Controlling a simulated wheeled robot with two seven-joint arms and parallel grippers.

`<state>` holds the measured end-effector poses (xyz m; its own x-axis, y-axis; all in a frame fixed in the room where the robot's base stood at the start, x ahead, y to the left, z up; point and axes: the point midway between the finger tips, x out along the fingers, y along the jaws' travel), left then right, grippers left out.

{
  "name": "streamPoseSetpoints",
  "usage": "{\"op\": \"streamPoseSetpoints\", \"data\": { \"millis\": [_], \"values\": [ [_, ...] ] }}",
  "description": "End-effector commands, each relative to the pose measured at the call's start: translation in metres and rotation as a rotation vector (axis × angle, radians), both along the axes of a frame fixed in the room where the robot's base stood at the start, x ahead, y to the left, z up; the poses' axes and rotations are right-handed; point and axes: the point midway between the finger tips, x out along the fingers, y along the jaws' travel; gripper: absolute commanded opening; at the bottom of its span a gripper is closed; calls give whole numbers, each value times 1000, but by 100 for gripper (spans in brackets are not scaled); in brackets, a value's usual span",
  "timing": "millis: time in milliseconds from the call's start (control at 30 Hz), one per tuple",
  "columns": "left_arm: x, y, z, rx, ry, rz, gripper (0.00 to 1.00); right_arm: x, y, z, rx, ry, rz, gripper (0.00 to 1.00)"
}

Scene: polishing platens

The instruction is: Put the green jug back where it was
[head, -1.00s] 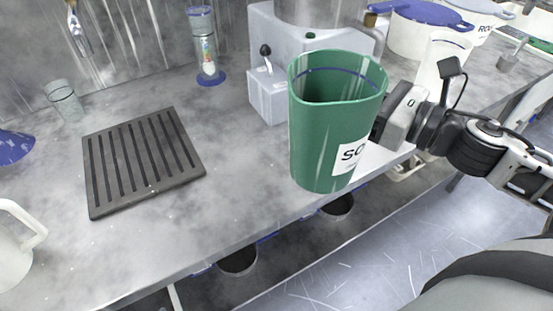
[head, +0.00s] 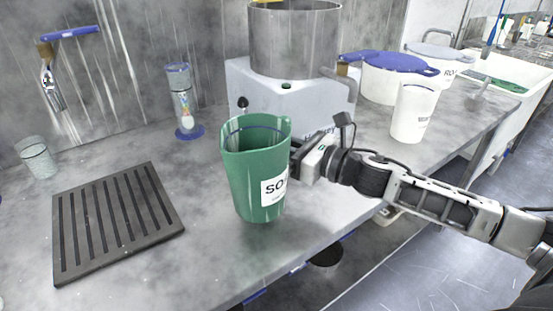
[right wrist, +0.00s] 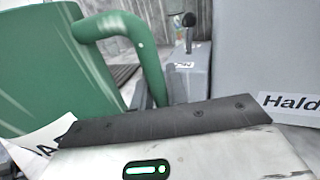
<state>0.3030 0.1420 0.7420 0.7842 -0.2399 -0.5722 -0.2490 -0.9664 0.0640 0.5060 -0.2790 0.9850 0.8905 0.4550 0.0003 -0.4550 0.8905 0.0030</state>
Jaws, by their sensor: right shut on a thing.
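The green jug (head: 256,170) is upright, with a white label and a blue line inside its rim. It is over the front part of the grey counter, to the right of the slotted black mat (head: 115,218). I cannot tell whether its base touches the counter. My right gripper (head: 299,154) comes in from the right and is shut on the jug's handle. My left gripper is not in view.
A grey machine with a steel bowl (head: 295,42) stands behind the jug. A timer on a blue base (head: 182,100) and a glass (head: 37,157) stand at the back left. A white container (head: 414,112) and blue-lidded pot (head: 392,80) are right. The counter (head: 205,190) between mat and jug is clear.

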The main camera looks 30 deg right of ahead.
Motion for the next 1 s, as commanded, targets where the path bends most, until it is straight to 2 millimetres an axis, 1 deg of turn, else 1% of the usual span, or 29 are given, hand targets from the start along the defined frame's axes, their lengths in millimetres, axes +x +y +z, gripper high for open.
{"op": "streamPoseSetpoints", "data": {
  "millis": [33,233,333,433,800,833,867,900,1000],
  "values": [
    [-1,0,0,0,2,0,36,5,0,-3,4,-2,-2,0],
    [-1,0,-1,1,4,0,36,16,2,-17,3,-2,0,0],
    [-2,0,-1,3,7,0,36,14,2,-34,7,4,-1,0],
    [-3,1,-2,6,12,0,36,14,1,-44,3,0,-1,0],
    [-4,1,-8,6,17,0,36,13,1,-49,1,-2,1,0],
    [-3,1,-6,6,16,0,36,13,1,-48,0,-1,1,24],
    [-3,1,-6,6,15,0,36,13,1,-48,0,-1,1,32],
    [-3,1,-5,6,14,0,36,13,1,-48,0,-1,0,37],
    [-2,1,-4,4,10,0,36,13,1,-48,0,0,0,37]
  ]
}}
